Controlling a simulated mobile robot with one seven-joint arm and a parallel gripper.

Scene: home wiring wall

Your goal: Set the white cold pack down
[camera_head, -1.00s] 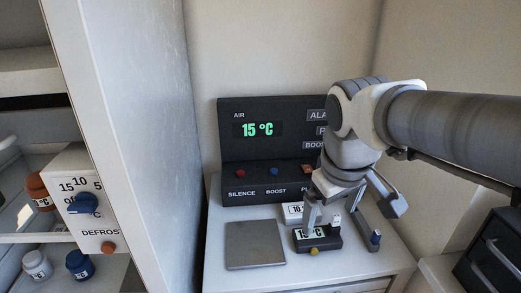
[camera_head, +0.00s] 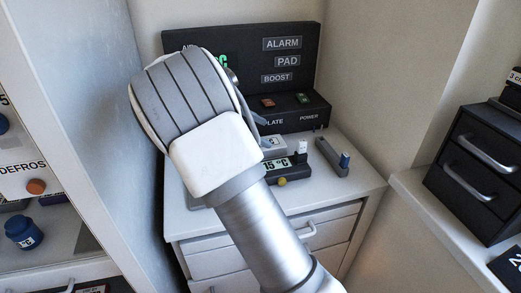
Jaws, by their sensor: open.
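I cannot pick out a white cold pack in the head view. My wrist and forearm cover the left and middle of the counter, and the pack may be hidden behind them. My gripper (camera_head: 252,112) is mostly hidden behind the wrist. Only a blue-grey sliver of it shows at the wrist's right side, in front of the dark panel, and it is open. Nothing shows in the visible part. The white counter (camera_head: 350,188) has a grey plate on it, now almost wholly covered by my arm.
A black panel (camera_head: 318,62) with buttons stands at the back. A dark drawer unit (camera_head: 478,165) stands at right, and an open fridge with a blue jar (camera_head: 23,233) at left.

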